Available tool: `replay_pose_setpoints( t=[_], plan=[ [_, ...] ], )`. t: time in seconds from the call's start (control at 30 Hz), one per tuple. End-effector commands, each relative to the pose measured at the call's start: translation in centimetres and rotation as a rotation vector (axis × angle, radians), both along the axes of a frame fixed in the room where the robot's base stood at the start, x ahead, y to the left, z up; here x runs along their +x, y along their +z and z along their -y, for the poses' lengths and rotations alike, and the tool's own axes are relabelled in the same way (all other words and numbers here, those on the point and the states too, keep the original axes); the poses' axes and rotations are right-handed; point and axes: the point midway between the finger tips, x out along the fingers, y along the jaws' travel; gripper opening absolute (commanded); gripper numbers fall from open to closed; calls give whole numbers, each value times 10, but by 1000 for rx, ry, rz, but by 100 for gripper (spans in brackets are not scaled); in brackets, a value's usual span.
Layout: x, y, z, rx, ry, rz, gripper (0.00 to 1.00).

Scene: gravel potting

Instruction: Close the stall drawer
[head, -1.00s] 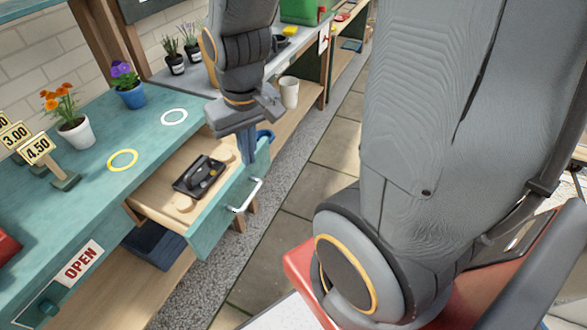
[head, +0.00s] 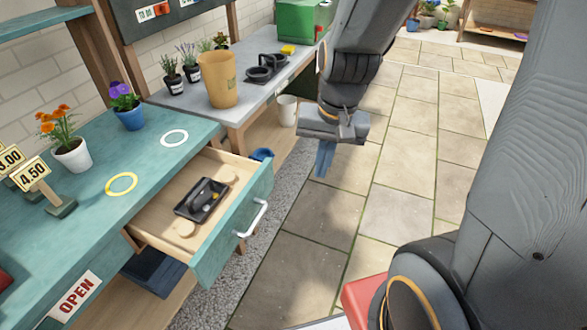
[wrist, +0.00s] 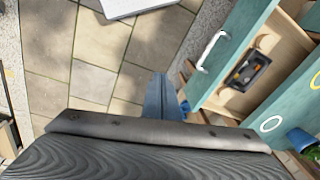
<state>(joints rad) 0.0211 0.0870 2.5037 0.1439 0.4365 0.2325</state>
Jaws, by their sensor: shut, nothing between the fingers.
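The stall drawer (head: 268,178) is pulled well out of the teal counter (head: 95,165). A white bar handle (head: 253,219) is on its teal front. Inside lie a black tray (head: 201,200) with a dark tool in it and two round tan pieces. The drawer and handle also show in the wrist view, where the handle (wrist: 212,50) is right of centre. My gripper (head: 325,158) is shut and empty, its blue fingers pointing down over the paving. It is beyond the drawer front to the right, apart from it. The fingers also show in the wrist view (wrist: 161,97).
The grey bench (head: 225,112) behind holds a tan pot (head: 217,78), a black holder (head: 266,68) and plants. On the teal counter are flower pots, price signs and two rings. A white bucket (head: 287,110) stands below the bench. Paving (head: 400,170) right of the drawer is clear.

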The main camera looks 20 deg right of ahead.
Motion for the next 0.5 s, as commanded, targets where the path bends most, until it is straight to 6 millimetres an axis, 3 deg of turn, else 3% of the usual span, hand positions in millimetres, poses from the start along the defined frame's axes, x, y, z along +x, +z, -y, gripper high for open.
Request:
replay_pose_setpoints(
  t=[0.03, 0.3, 0.5],
  plan=[
    [14, -14, -1, 42, -155, -14, 0],
    [94, -66, -3, 315, -1160, -129, 0],
    [136, -88, 2, 450, -1643, -216, 0]
  ],
)
